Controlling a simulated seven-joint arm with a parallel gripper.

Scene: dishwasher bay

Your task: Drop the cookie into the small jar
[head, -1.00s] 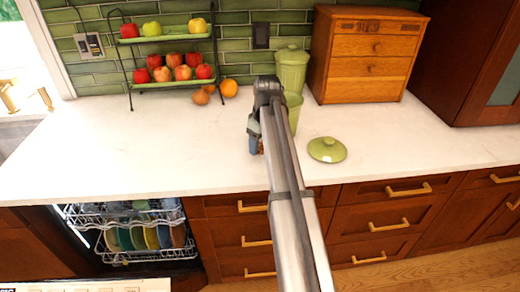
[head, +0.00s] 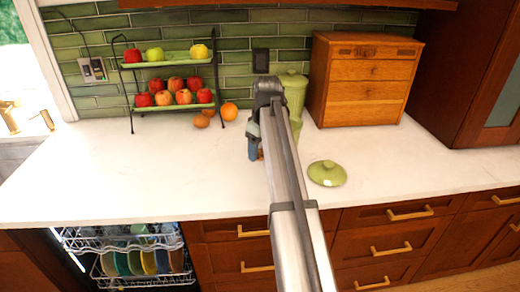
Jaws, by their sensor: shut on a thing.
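My gripper (head: 255,152) hangs over the white counter, left of the green jars, and is seen from behind my arm. A small brown bit between its fingers looks like the cookie (head: 261,155); most of it is hidden. The small green jar (head: 297,130) stands just right of my arm, which covers much of it; its opening is hard to see. A loose green lid (head: 327,173) lies on the counter to the right. The gripper is beside the small jar in the picture, not visibly over it.
A taller lidded green jar (head: 296,92) stands behind the small one. A wooden drawer box (head: 365,85) is at the right. A two-tier fruit rack (head: 131,95) stands at the back left, with an orange (head: 229,111) beside it. The left counter is clear; an open dishwasher (head: 125,262) is below.

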